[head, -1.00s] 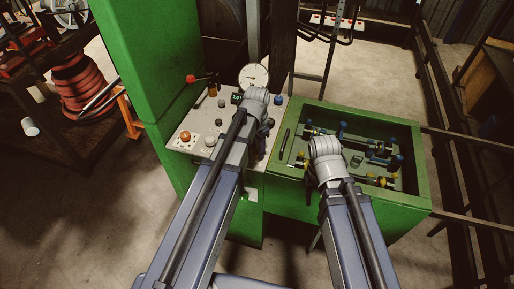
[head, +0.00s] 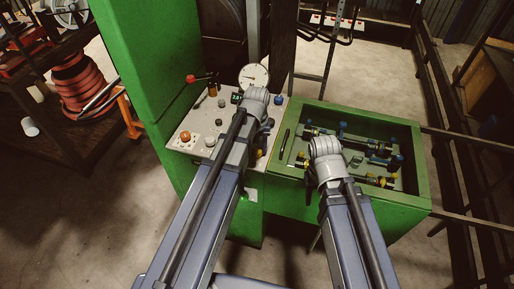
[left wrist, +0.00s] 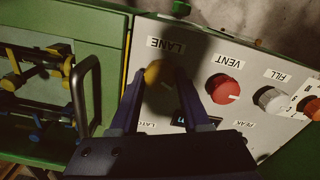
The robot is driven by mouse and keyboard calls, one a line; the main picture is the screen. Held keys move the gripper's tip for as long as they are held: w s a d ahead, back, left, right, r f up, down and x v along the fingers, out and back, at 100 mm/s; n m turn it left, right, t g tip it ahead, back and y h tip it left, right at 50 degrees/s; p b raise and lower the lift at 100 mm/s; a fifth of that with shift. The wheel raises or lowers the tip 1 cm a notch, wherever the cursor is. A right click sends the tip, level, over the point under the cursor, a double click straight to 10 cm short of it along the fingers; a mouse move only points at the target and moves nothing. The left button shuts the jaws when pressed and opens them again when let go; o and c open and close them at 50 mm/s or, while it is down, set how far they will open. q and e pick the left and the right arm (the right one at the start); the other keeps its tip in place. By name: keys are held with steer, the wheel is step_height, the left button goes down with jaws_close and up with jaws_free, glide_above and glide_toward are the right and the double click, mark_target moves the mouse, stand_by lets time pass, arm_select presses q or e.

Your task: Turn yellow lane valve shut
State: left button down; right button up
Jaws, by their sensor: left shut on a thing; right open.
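The yellow lane valve knob (left wrist: 154,73) is on the white control panel, under the label LANE, which reads upside down in the left wrist view. My left gripper (left wrist: 157,82) has one finger on each side of the knob and is shut on it.
A red VENT knob (left wrist: 223,88) and a pale FILL knob (left wrist: 270,100) sit beside the yellow knob. A black handle (left wrist: 90,95) stands close to my left gripper. A round gauge (head: 255,77) rises behind the panel. The green tray (head: 414,190) holds several fittings.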

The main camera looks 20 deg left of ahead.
mark_target(257, 150)
arm_select(q)
steer(key=n, duration=0.4)
steer(key=shift+n, duration=0.7)
steer(key=shift+c, duration=1.8)
jaws_free()
step_height(257, 150, up, 8)
steer(key=p, duration=0.8)
steer(key=shift+f, duration=0.1)
